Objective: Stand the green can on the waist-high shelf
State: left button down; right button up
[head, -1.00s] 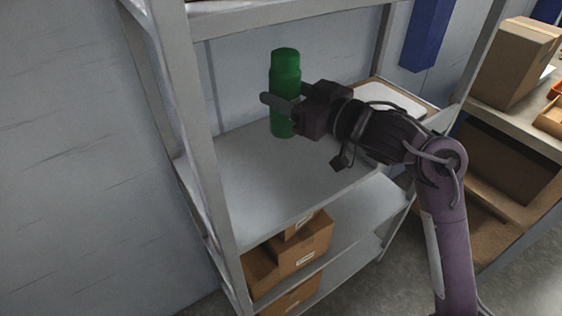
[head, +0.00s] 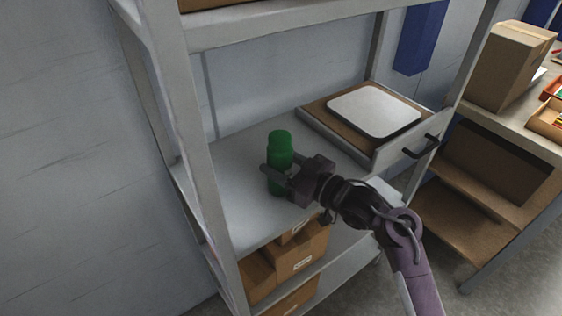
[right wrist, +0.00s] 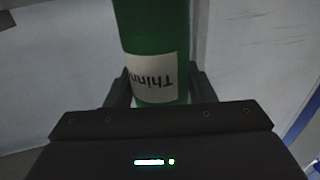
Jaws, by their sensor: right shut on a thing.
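The green can (head: 280,150) is upright at the waist-high shelf (head: 235,200), over its front part. My right gripper (head: 278,175) is shut on the can from the right side. In the right wrist view the can (right wrist: 155,30) stands between the two fingers, with a white label that reads "Thinn" upside down. The can's base looks close to the shelf surface, but I cannot tell whether it touches. My left gripper is not in view.
A wooden drawer box with a pale flat plate (head: 375,108) stands on the shelf at the right. Cardboard boxes (head: 300,252) lie on the level below. Grey uprights (head: 195,150) frame the shelf. Bare shelf lies left of the can. A workbench (head: 500,130) stands at right.

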jog(key=o, duration=1.3)
jog(key=shift+f, duration=0.1)
jog(key=shift+r, duration=0.25)
jog(key=b+v, duration=0.2)
jog(key=v, duration=1)
jog(key=shift+f, duration=0.1)
